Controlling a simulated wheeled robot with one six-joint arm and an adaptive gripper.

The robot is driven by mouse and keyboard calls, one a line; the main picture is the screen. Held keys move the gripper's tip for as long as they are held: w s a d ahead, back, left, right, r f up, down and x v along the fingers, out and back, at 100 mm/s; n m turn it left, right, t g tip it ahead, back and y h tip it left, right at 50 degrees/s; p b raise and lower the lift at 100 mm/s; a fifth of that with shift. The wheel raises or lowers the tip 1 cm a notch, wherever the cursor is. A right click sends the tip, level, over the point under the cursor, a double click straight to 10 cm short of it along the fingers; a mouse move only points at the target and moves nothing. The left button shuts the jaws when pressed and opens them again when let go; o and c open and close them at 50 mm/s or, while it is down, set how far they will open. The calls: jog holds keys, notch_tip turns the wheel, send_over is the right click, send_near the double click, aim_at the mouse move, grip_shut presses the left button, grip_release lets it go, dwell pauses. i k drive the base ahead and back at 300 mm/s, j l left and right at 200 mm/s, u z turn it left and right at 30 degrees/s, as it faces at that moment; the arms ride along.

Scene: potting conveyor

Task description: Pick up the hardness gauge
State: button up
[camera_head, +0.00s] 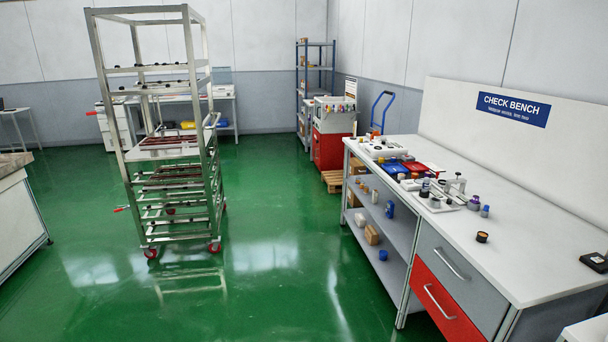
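The check bench (545,245) stands at the right with a white top. Several small instruments lie on it, too small for me to name the hardness gauge with certainty. A grey stand-like device (456,185) sits on a light plate, with a dark upright piece (425,188) beside it. Purple (474,203) and blue (485,211) small round items stand to its right. A short black round item with a tan top (482,237) stands alone nearer the front edge. My gripper is not in view.
Blue and red trays (430,169) lie farther back on the bench. A metal rack trolley (190,225) with red wheels stands left of centre. A red cabinet (329,150) stands on a pallet behind. The green floor (290,270) between trolley and bench is clear.

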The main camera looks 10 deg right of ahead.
aim_at(427, 180)
jog(key=i+j+z, duration=0.1)
jog(key=i+z, duration=0.2)
jog(key=i, duration=0.15)
jog(key=i+j+z, duration=0.3)
jog(key=i, duration=0.15)
jog(key=i+j+z, duration=0.3)
jog(key=i+l, duration=0.05)
jog(key=i, duration=0.1)
